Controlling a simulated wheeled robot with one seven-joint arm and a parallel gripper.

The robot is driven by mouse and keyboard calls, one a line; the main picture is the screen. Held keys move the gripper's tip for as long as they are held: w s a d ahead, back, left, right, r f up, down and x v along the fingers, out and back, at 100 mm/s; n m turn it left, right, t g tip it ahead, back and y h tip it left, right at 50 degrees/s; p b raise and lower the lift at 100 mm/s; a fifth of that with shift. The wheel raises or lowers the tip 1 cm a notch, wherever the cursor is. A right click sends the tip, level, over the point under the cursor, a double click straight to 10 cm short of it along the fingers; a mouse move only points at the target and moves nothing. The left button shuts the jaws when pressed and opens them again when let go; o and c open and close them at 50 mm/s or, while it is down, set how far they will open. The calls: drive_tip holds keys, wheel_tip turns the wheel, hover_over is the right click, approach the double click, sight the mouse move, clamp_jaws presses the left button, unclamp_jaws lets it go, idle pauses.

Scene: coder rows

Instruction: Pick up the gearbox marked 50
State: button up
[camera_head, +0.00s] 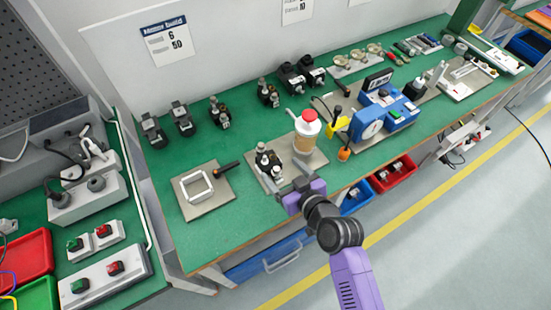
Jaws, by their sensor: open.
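Several small dark gearbox- or motor-like units stand on the green bench. Two boxy black units (152,130) (181,118) are at the back left, with smaller black-and-silver units (219,112) (267,93) to their right. Two more black units (291,78) (312,71) stand further right. Another black-and-silver unit (267,162) stands on a metal plate (258,150) near the front. No marking can be read on any of them, so I cannot tell which is 50. My gripper (287,185) is open and appears empty, close in front of the unit on the plate.
A bottle with a red cap (307,132) stands on the same plate, right of my gripper. A white square frame (196,186) lies on a plate to the left. Blue instruments (368,124) are to the right.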

sight(269, 161)
drive_tip(key=shift+s+a+r+p+x, duration=0.1)
drive_tip(key=shift+a+p+x, duration=0.1)
drive_tip(key=shift+x, duration=0.95)
drive_tip(key=shift+s+a+r+p+x, duration=0.1)
drive_tip(key=shift+p+x, duration=0.05)
drive_tip(key=shift+x, duration=0.95)
drive_tip(key=shift+a+p+x, duration=0.2)
drive_tip(key=shift+x, duration=0.95)
drive_tip(key=shift+c, duration=0.4)
drive_tip(key=shift+r, duration=0.1)
clamp_jaws()
